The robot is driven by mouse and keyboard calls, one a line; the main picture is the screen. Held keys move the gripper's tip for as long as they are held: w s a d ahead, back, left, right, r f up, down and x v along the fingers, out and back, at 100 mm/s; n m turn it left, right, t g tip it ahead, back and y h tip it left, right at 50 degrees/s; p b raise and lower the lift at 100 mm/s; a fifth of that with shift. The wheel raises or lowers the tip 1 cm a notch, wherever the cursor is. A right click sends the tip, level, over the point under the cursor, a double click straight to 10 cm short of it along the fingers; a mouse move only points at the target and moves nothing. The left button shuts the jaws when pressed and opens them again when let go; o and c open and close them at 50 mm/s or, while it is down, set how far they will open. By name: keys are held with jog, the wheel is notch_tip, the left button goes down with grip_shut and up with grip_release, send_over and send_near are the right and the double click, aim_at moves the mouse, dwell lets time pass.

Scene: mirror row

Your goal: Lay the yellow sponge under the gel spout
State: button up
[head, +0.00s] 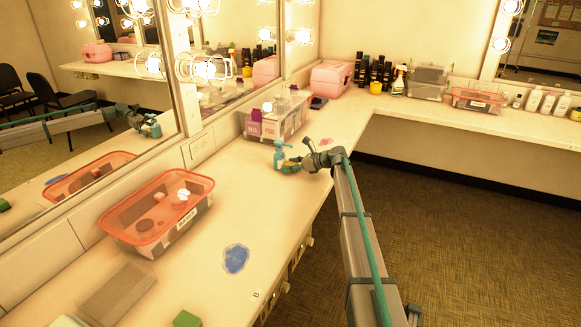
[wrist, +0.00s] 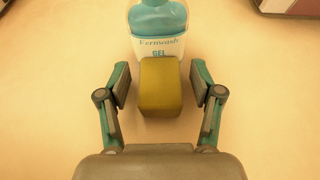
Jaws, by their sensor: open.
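The yellow sponge (wrist: 160,88) lies on the counter between the two fingers of my gripper (wrist: 160,86). The fingers are open, with a visible gap on each side of the sponge. The teal gel bottle (wrist: 157,24), with a white label, stands right at the far side of the sponge; its top and spout are cut off in the wrist view. In the head view the bottle (head: 279,156) stands upright, its spout pointing right, and the sponge (head: 292,168) is at its right foot, partly hidden by my gripper. Whether sponge and bottle touch, I cannot tell.
A clear bin (head: 273,122) with boxes stands behind the bottle. An orange-lidded container (head: 157,211) is nearer on the left, by the mirror. A blue patch (head: 236,259) and a green block (head: 187,319) are on the near counter. Counter around the bottle is mostly clear.

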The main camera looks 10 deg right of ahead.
jog(key=v, duration=1.2)
